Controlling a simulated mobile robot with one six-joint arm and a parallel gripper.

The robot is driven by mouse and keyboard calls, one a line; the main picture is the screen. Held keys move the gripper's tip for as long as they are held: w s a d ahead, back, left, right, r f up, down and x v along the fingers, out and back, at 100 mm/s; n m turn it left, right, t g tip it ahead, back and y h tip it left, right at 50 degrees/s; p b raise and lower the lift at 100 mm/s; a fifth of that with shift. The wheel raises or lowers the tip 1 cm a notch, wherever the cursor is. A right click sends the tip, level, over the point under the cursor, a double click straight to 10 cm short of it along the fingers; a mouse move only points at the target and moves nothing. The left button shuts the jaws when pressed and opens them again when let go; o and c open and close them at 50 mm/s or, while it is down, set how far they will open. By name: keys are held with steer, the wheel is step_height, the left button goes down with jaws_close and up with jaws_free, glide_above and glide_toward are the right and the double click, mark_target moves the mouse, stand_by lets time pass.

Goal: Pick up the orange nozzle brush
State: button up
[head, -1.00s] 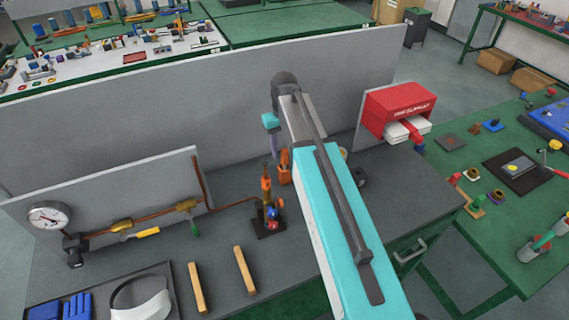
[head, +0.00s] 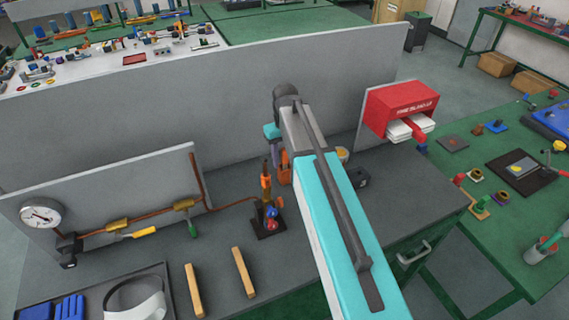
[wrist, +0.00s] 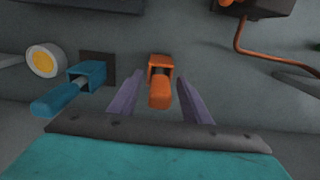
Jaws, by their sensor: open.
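One purple finger of my gripper shows next to that part; the other is hidden.
A blue tool (wrist: 68,90) and a yellow-faced round part (wrist: 42,60) are left of my gripper in the wrist view. A burner stand (head: 268,222) with copper pipe is nearby on the grey bench. A grey panel (head: 200,95) rises behind.

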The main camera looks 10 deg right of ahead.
stand_by(0.3)
jaws_close()
steer(key=shift+r, duration=0.1)
steer(key=shift+r+b, duration=1.7)
steer(key=shift+r, duration=3.25)
steer(key=shift+f, duration=0.1)
